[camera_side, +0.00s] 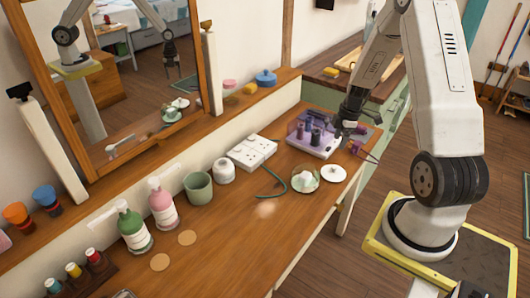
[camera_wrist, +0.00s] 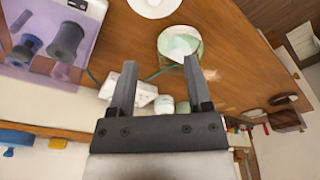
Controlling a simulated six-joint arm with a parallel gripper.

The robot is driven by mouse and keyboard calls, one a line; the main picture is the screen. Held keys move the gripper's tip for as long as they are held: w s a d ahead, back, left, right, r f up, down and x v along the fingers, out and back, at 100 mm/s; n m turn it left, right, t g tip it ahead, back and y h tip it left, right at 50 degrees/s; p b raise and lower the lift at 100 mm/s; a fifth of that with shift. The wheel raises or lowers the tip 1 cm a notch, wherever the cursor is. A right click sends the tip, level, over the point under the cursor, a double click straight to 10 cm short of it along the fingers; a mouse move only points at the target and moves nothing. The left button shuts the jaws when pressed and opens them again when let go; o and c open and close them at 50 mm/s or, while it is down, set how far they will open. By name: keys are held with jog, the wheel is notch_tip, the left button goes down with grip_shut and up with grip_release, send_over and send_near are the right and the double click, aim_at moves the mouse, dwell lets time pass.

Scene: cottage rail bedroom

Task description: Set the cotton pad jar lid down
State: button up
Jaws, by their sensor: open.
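The white round lid (camera_side: 333,173) lies flat on the wooden table near its front edge, with a small knob on top. It also shows, cut off by the top edge, in the wrist view (camera_wrist: 155,6). The jar (camera_side: 305,180) stands uncovered just left of the lid in the side view, with pale pads inside; the wrist view also shows the jar (camera_wrist: 178,46). My gripper (camera_wrist: 158,66) is open, with nothing between its fingers. In the side view it is beyond the lid, near the purple tray, and apart from the lid.
A purple tray (camera_side: 323,148) with dark spools stands behind the lid. A white power strip (camera_side: 252,151) with a green cable (camera_side: 272,189), a white jar (camera_side: 224,171), a green cup (camera_side: 198,188) and pump bottles (camera_side: 132,228) line the table. The front middle is mostly clear.

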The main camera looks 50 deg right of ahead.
jog(key=a+r+m, duration=0.4)
jog(key=a+r, duration=0.1)
jog(key=a, duration=1)
jog(key=a+r+m+t+h, duration=0.1)
jog(key=a+r+m, duration=0.3)
jog(key=a, duration=1.1)
jog(key=shift+s+a+r, duration=0.2)
jog(key=shift+s+r, duration=0.2)
jog(key=shift+r, duration=0.3)
